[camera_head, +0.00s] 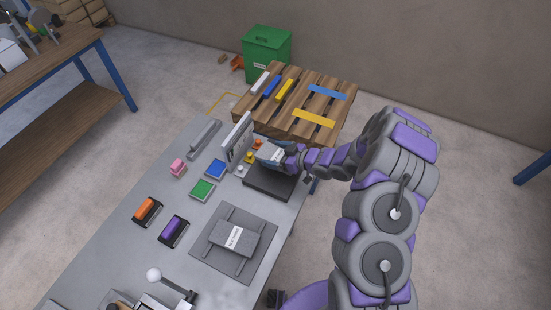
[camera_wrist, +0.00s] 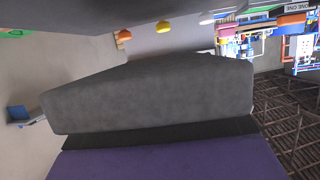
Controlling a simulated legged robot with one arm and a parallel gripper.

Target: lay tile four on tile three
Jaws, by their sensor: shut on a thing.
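My gripper (camera_head: 284,158) is shut on a grey slab with a white label, which I take as tile four (camera_head: 270,154). The slab also fills the middle of the wrist view (camera_wrist: 150,95). It is held above a dark flat plate (camera_head: 268,183) at the far right of the grey bench; any gap between them is hard to judge. Another grey tile with a white label, apparently tile three (camera_head: 252,240), lies flat on a grey mat (camera_head: 206,248) nearer the front. Two thin bars show at its sides. My gripper is well behind and right of it, and its top is bare.
An upright grey panel (camera_head: 237,140) stands left of my gripper, with small coloured knobs (camera_head: 249,157) between. A wooden pallet (camera_head: 316,85) stands behind.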

